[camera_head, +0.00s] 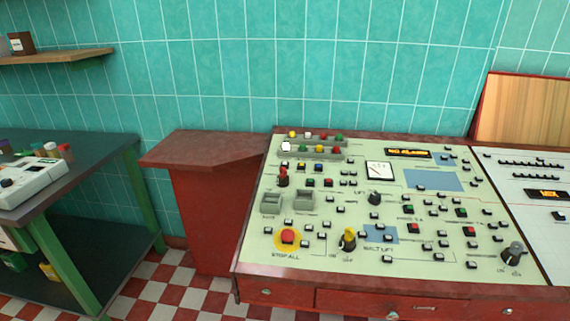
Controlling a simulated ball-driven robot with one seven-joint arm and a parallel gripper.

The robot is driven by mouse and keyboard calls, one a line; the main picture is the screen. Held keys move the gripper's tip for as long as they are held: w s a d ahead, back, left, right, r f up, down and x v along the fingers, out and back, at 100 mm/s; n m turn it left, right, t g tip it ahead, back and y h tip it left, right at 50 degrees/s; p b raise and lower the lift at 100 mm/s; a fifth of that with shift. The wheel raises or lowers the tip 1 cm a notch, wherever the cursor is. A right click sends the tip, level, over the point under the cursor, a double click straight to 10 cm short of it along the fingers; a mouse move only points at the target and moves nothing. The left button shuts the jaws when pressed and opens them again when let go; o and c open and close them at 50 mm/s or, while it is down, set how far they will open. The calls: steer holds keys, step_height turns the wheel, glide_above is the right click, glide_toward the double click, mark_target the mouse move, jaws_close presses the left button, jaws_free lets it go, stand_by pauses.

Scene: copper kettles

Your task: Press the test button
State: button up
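A pale green control panel (340,240) with a dark red frame fills the right half of the head view. It carries several small buttons, knobs and displays. A red button on a yellow disc (288,237) is at the lower left, above lettering that reads like "STOP ALL". Coloured caps stand in rows near the top, including a white one (286,146). A yellow-and-black knob (348,238) and a red lever (283,176) also show. Most labels are too small to read, so I cannot tell which button is the test button. My gripper is not in view.
A second panel (535,200) adjoins on the right. A red cabinet (208,150) stands left of the panel. At far left, a green-legged table (100,150) holds a white device (32,182). A shelf (60,57) is on the tiled wall. Checkered floor (160,285) shows between table and cabinet.

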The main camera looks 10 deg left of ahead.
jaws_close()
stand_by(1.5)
